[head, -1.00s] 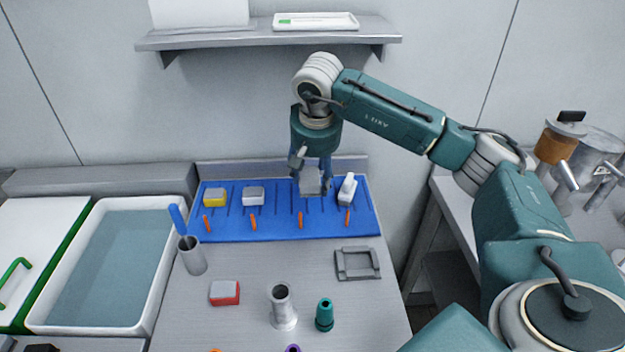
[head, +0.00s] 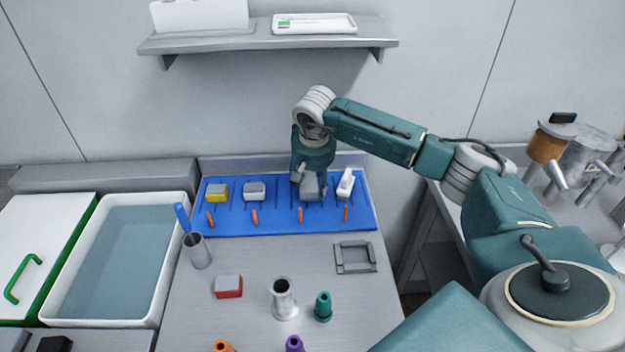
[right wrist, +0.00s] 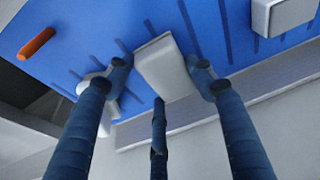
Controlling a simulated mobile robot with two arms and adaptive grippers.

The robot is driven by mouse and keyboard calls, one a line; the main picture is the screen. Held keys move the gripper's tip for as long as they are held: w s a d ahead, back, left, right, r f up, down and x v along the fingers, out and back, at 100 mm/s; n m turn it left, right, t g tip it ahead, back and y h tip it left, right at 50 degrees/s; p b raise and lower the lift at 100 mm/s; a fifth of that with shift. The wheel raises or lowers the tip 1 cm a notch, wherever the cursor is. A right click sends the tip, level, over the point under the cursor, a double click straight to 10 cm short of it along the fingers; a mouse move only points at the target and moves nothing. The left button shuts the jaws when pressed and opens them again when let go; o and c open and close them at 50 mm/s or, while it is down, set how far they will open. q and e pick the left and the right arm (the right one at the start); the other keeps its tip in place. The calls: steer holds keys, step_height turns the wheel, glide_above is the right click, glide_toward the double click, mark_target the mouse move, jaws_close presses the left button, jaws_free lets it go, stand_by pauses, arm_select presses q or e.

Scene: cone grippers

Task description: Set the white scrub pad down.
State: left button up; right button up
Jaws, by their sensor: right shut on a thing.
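My right gripper (head: 311,186) is shut on the white scrub pad (head: 312,191), low over the back of the blue mat (head: 300,228). The pad looks greyish in the head view, partly covered by the fingers. In the right wrist view the pale block (right wrist: 165,66) sits between the fingertips (right wrist: 162,78), right at the mat's striped surface (right wrist: 160,14). I cannot tell whether it touches the mat. My left gripper is out of view.
On the mat, a yellow pad (head: 217,192) and another white-sided pad (head: 254,190) stand left, a white item (head: 346,184) right. Several orange pegs, such as one (head: 300,215), line the front. A grey frame (head: 355,257) lies on the counter.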

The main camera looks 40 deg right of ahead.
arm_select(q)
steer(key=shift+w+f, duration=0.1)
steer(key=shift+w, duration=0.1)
arm_select(e)
steer(key=shift+f, duration=0.1)
steer(key=shift+f, duration=0.15)
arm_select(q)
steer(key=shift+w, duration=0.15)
arm_select(e)
steer(key=o, duration=0.9)
steer(key=shift+r, duration=0.4)
arm_select(q)
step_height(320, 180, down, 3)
steer(key=b, duration=0.2)
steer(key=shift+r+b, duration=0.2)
steer(key=shift+b, duration=0.2)
arm_select(e)
steer(key=v, duration=1.2)
steer(key=shift+f, duration=0.1)
